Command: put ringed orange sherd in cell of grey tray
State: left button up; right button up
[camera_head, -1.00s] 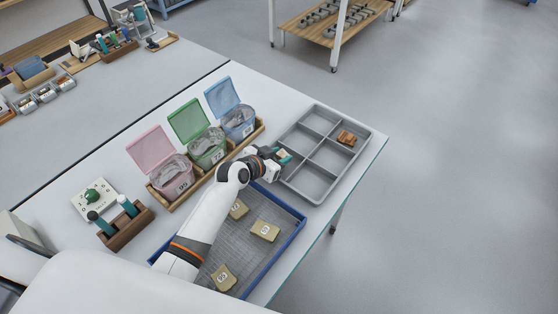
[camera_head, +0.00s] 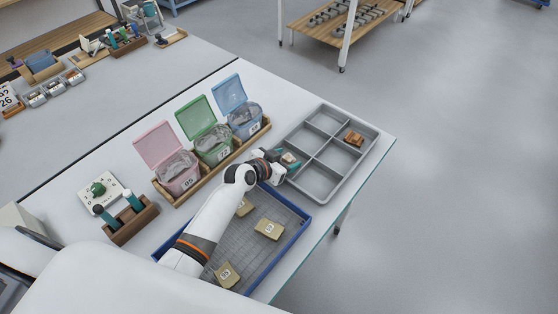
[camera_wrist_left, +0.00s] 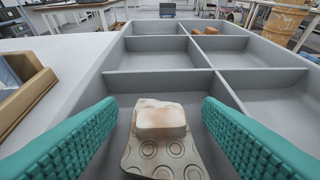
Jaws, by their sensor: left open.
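The grey tray (camera_head: 368,166), with several cells, lies at the right end of the table; its dividers also show in the left wrist view (camera_wrist_left: 160,82). My left gripper (camera_head: 290,160) is over the near-left cell. In the left wrist view its teal fingers (camera_wrist_left: 158,108) are open, with gaps to either side of the ringed sherd (camera_wrist_left: 165,155). The sherd is pale beige with a faint orange tint, has ring marks and a raised block on top, and rests inside the near cell. In the head view the gripper mostly hides it. My right gripper is not in view.
Brown-orange pieces (camera_head: 354,139) lie in a far-right tray cell. A blue-rimmed tray (camera_head: 300,222) holds several tan numbered sherds (camera_head: 269,229). Pink (camera_head: 177,174), green (camera_head: 213,147) and blue (camera_head: 244,117) lidded bins stand in a wooden rack left of the gripper.

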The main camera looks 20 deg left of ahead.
pick_arm(q)
jog(key=v, duration=1.2)
jog(key=shift+a, duration=0.1)
